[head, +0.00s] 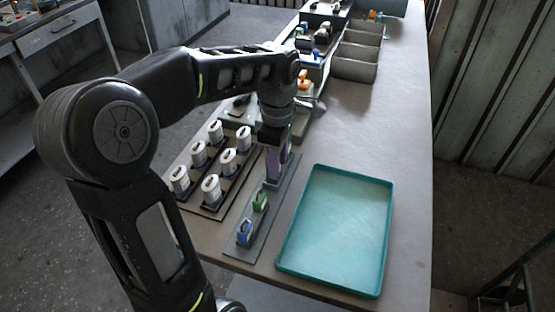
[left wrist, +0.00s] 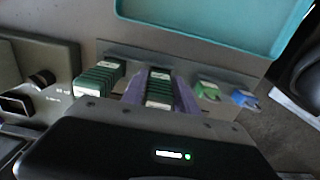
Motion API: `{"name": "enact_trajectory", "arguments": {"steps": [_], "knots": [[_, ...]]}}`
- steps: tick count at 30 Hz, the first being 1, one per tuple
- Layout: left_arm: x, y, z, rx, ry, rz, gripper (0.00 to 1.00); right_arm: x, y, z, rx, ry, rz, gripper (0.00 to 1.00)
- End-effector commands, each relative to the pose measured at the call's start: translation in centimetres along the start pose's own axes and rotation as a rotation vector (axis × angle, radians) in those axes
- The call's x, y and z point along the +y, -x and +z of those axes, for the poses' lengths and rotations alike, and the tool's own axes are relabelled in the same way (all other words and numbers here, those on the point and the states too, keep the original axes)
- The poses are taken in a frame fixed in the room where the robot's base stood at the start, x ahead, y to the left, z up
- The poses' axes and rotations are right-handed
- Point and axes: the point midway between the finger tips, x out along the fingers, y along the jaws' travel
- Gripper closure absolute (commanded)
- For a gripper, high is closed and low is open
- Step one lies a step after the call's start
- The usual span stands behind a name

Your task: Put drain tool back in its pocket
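My left gripper (head: 273,165) reaches down over the far end of a narrow grey rack (head: 264,226). In the left wrist view its purple fingers (left wrist: 160,95) are closed on both sides of a dark green ribbed tool (left wrist: 159,87), which looks like the drain tool. The tool is at the rack; whether its lower end is in a pocket is hidden. A similar green ribbed tool (left wrist: 99,78) is beside it on the left. A small green piece (head: 259,201) and a small blue piece (head: 245,232) stand at the rack's near end. My right gripper is not in view.
An empty teal tray (head: 388,232) lies right of the rack. Several white cylinders (head: 228,161) stand on a dark board to the left. Grey bins (head: 355,68) are at the back. The worktop right of the arm, beyond the tray, is clear.

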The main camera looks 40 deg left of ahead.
Motion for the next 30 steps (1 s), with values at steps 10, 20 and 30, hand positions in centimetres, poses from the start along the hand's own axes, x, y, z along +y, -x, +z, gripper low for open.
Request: {"name": "enact_trajectory", "arguments": {"steps": [10, 20, 30], "knots": [[0.0, 0.0, 0.0, 0.0, 0.0, 0.0, 0.44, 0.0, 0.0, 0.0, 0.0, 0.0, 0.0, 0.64], [0.1, 1.2, 0.0, 0.0, 0.0, 0.002, 0.44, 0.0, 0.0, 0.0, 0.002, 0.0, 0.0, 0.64], [0.1, 7.0, 0.0, -0.001, 0.0, 0.002, 0.44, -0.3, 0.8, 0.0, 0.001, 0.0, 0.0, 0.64]]}}
